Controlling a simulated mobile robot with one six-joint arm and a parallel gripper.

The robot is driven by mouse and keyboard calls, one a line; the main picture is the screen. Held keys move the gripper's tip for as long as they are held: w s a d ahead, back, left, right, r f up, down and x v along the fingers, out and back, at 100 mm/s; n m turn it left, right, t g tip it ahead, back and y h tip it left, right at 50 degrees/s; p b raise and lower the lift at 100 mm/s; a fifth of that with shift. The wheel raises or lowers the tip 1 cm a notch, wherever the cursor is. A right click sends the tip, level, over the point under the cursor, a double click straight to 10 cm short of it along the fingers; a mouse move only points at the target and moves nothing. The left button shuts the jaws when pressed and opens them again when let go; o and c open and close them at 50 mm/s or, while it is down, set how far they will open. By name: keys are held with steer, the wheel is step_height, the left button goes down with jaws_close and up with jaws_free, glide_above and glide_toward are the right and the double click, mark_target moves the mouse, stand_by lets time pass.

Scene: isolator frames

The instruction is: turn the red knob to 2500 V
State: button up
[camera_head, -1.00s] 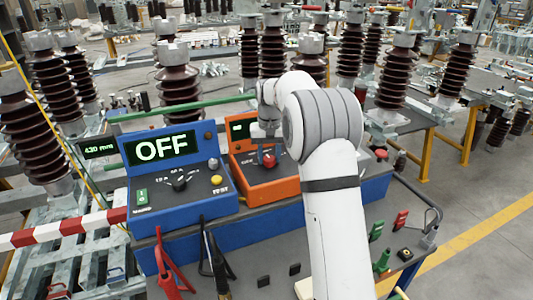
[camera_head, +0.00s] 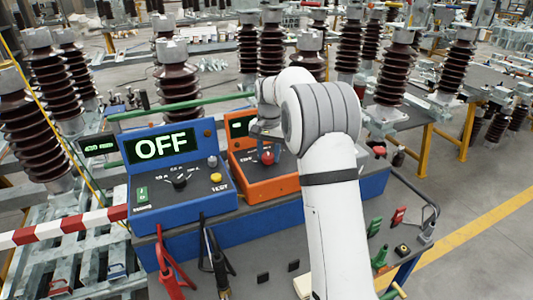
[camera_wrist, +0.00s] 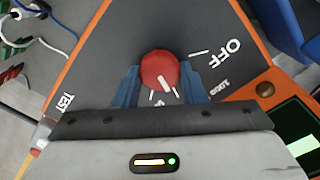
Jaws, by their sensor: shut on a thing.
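The red knob (camera_wrist: 160,68) sits on the sloped dark panel of the orange tester (camera_wrist: 252,14). In the head view the knob (camera_head: 267,157) shows below my gripper (camera_head: 266,138). In the wrist view my gripper (camera_wrist: 160,78) has its two blue fingers on either side of the knob, shut on it. The knob's white pointer line points down and slightly right, towards the gripper body. Printed marks OFF and 1000 show to the right of the knob. Other scale labels are partly hidden by the gripper body, and I cannot read 2500.
A blue tester (camera_head: 180,203) with a large OFF display stands left of the orange tester (camera_head: 276,189). Red and black clamps (camera_head: 172,272) hang at the bench front. A yellow button lies on the blue panel. Tall brown insulators (camera_head: 180,85) stand behind.

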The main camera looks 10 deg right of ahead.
mark_target(269, 155)
steer(key=shift+f, duration=0.1)
steer(key=o, duration=1)
step_height(269, 155, up, 7)
steer(key=shift+r+b, duration=0.1)
steer(key=shift+b, duration=0.2)
steer(key=shift+d+r, duration=0.1)
steer(key=shift+r, duration=0.3)
